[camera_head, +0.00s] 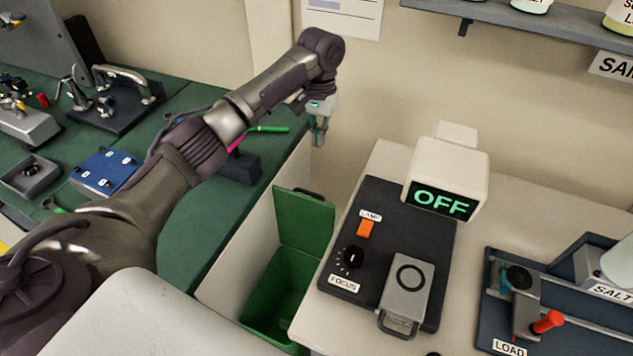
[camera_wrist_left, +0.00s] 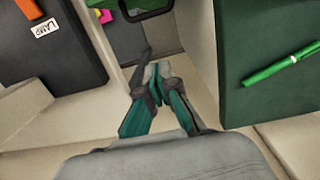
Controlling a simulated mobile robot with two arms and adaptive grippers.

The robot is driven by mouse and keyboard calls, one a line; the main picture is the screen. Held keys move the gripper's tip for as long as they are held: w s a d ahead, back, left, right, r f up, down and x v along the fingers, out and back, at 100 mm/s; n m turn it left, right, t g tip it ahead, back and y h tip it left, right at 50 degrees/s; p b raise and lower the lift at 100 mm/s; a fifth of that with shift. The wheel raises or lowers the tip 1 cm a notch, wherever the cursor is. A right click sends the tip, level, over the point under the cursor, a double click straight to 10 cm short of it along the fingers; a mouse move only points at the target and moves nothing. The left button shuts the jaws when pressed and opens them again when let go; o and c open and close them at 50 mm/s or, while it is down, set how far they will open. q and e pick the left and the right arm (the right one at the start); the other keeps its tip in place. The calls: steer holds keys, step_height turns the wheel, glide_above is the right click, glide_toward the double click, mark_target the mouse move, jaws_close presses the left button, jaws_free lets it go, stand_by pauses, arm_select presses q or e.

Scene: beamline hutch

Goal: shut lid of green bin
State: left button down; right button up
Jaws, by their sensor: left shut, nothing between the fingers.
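The green bin (camera_head: 262,318) stands on the floor in the gap between the green-topped table and the white bench. Its lid (camera_head: 303,222) is open, standing up at the far side of the bin, with a dark handle (camera_head: 310,193) on its top edge. My left gripper (camera_head: 318,138) is above and beyond the lid, pointing down, apart from it. In the left wrist view the gripper (camera_wrist_left: 155,82) is shut and empty, and a black loop like the lid's handle (camera_wrist_left: 146,14) shows at the top edge. My right gripper is not in view.
The white bench at right (camera_head: 362,178) carries a dark lamp panel (camera_head: 385,235) and an OFF sign box (camera_head: 445,175). The green-topped table (camera_head: 205,235) at left holds tools, a blue block (camera_head: 105,170) and a green pen (camera_head: 268,129). The wall is close behind the gap.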

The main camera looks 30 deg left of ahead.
arm_select(q)
steer(key=s+f+p, duration=0.3)
steer(key=s+f, duration=0.1)
steer(key=f, duration=0.7)
steer(key=shift+d+f+p, duration=0.2)
steer(key=shift+p, duration=0.1)
